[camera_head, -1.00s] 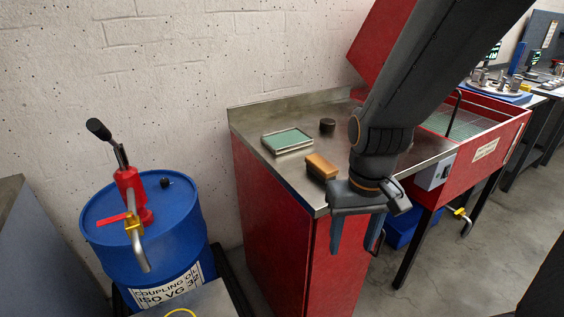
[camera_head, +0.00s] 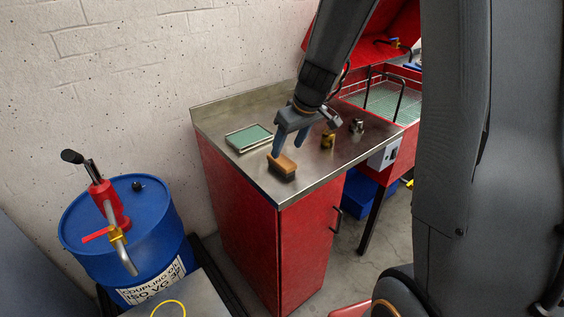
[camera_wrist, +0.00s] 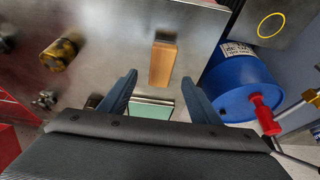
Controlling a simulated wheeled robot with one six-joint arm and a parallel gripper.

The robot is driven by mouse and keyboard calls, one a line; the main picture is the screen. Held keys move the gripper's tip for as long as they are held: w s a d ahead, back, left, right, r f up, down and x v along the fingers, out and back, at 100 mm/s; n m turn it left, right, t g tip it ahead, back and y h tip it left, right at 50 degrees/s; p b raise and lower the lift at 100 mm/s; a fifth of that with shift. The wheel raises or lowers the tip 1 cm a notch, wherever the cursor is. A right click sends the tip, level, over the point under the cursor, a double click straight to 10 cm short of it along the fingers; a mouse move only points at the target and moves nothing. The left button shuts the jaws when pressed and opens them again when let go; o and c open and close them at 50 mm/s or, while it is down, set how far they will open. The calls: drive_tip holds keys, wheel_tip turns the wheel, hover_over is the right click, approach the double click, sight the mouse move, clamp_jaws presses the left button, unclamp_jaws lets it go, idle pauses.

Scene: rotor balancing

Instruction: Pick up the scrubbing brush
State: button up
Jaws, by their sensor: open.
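The scrubbing brush (camera_head: 282,167) has an orange-brown wooden block with dark bristles below it. It lies on the steel top of the red cabinet (camera_head: 250,207), near the front edge. My gripper (camera_head: 290,149) is just behind and above the brush, with its fingers apart. In the wrist view, the brush (camera_wrist: 163,63) lies ahead of the space between the two blue-grey fingers (camera_wrist: 157,92), with nothing between them. Whether a finger touches the brush cannot be told.
A tray with a green mat (camera_head: 249,138) lies left of the gripper. A brass-coloured part (camera_head: 328,139) and a small metal part (camera_head: 356,126) stand to the right. A red wash basin (camera_head: 409,105) adjoins the cabinet. A blue oil drum (camera_head: 125,235) stands at left.

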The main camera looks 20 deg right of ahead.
sight(282, 159)
drive_tip(key=p+x, duration=0.1)
drive_tip(key=x, duration=0.4)
drive_tip(key=shift+w+a+f, duration=0.1)
drive_tip(key=shift+f, duration=0.2)
drive_tip(key=shift+f+b, duration=0.3)
drive_tip(key=shift+b, duration=0.2)
idle(0.6)
drive_tip(key=c, duration=1.2)
drive_tip(key=shift+r+p, duration=0.2)
drive_tip(key=shift+p, duration=0.15)
